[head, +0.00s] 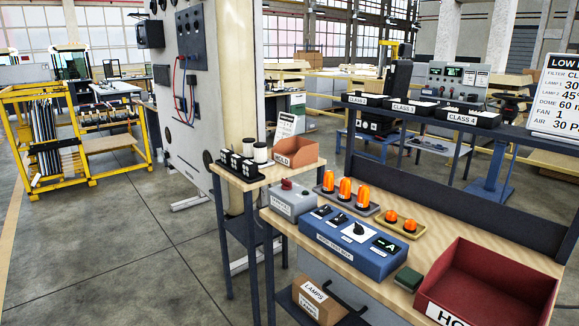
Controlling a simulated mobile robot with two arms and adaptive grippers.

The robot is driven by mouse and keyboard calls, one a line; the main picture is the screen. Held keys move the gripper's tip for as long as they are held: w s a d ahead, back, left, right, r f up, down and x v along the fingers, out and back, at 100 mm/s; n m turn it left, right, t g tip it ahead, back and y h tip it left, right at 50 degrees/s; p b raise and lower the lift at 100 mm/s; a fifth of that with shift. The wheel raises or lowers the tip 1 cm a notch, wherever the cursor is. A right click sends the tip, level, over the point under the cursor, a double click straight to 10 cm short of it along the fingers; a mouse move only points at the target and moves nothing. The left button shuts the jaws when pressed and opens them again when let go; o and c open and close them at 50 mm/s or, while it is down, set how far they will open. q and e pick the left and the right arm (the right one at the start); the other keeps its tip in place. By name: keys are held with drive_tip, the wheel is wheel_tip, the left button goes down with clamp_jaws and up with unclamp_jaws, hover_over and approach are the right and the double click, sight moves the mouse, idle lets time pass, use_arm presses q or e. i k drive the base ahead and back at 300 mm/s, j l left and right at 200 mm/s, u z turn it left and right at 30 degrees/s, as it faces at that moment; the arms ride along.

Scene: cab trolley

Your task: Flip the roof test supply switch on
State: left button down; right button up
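A blue test box (345,255) sits on the wooden bench top in the head view, right of centre. Its top panel carries two small dark switches, the left one (321,212) and the right one (340,219). Next to them are a round white dial with a black knob (359,232) and a dark display (384,244). The front label is too small to read surely, and I cannot tell how the switches are set. Neither of my grippers is in view.
A grey box (289,205) with a red button stands left of the blue box. Orange beacons (345,190) stand behind it. A green block (408,279) and a red bin (485,283) are to its right. Open floor (150,250) lies left.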

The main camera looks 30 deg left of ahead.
sight(287, 185)
drive_tip(key=i+j, duration=0.25)
drive_tip(key=j, duration=0.15)
drive_tip(key=i+j, duration=0.25)
drive_tip(key=j, duration=0.15)
drive_tip(key=i+j, duration=0.5)
drive_tip(key=j, duration=0.25)
drive_tip(key=i+j, duration=0.25)
drive_tip(key=j, duration=0.15)
drive_tip(key=z, duration=0.05)
